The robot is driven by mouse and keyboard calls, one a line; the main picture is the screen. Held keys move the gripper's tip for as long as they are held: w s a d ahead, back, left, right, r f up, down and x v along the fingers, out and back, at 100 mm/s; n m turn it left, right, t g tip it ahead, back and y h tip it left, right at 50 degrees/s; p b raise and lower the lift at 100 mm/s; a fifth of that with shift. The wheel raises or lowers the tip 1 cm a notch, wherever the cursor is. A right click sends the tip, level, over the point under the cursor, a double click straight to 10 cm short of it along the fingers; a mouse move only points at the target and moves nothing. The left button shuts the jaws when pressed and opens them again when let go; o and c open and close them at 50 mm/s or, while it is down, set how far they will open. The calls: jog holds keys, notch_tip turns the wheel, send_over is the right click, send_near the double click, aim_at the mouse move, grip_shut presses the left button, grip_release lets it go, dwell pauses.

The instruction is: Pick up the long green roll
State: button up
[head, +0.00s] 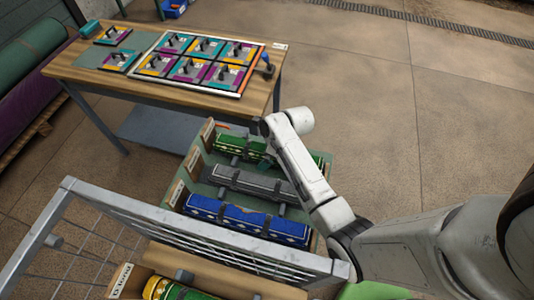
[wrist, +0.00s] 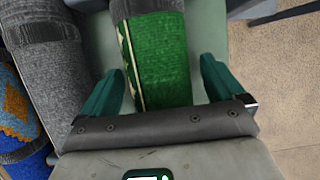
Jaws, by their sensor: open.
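The long green roll (head: 231,145) lies in the far slot of a tray, with dark bands around it and a patterned end strip. My arm covers part of it in the head view. In the wrist view the green roll (wrist: 168,55) runs up the picture between the two teal fingers of my gripper (wrist: 162,72). The fingers are apart, one on each side of the roll. I cannot tell whether either one touches it. My gripper is mostly hidden behind my arm in the head view.
A grey roll (head: 245,184) and a blue patterned roll (head: 240,219) lie parallel in the same tray. A metal mesh rack (head: 190,238) crosses in front. A wooden table (head: 140,93) with colored panels stands behind. Open floor (head: 400,130) lies to the right.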

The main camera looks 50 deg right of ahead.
jog(key=shift+f, duration=0.1)
jog(key=c, duration=1.3)
jog(key=shift+c, duration=0.6)
